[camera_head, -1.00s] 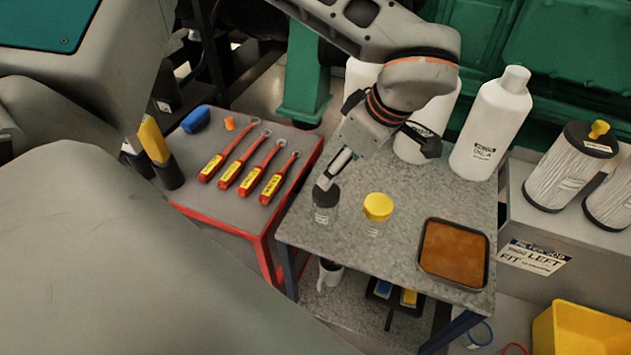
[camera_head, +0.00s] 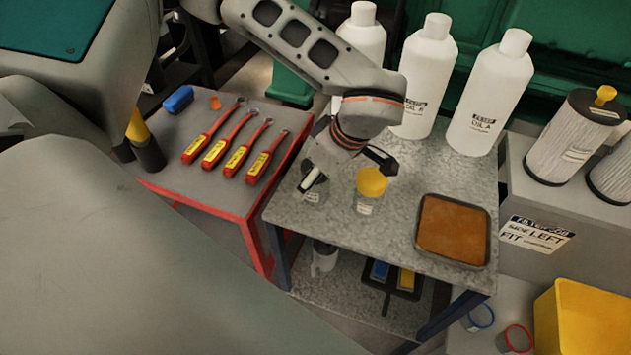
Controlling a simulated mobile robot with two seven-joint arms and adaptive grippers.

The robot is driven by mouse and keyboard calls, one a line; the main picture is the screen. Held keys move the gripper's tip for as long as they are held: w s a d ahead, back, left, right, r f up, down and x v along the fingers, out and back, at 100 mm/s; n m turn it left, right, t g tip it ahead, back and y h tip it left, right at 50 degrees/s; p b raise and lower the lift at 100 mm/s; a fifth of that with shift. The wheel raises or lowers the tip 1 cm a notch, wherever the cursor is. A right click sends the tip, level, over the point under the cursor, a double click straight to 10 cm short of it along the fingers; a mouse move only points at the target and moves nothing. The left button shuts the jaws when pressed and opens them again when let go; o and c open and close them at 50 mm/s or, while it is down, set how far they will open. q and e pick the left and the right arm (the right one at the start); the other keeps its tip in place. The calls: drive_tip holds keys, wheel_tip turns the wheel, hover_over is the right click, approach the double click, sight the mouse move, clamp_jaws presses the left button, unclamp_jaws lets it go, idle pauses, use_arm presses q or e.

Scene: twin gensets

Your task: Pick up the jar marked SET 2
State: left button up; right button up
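Two small clear jars stand on the grey speckled table (camera_head: 400,172). The left jar (camera_head: 314,197) is mostly hidden by my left gripper; its dark lid showed earlier. The right jar (camera_head: 365,204) has a yellow lid (camera_head: 371,181) and a small label. Neither label is legible, so I cannot tell which is SET 2. My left gripper (camera_head: 312,180) points down at the left jar, its light fingertip overlapping the jar's top. I cannot tell whether it touches the jar or how far the fingers are apart. My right gripper is not in view.
Several white bottles (camera_head: 490,95) stand along the table's back edge. A brown-filled tray (camera_head: 486,250) lies at its right. Red-handled wrenches (camera_head: 236,156) lie on the red-edged table (camera_head: 170,185) at left. Filters (camera_head: 562,140) and a yellow bin (camera_head: 580,320) are farther right.

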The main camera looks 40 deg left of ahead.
use_arm(q)
drive_tip(key=shift+f, duration=0.2)
drive_tip(key=c, duration=1.2)
drive_tip(key=shift+r, duration=0.15)
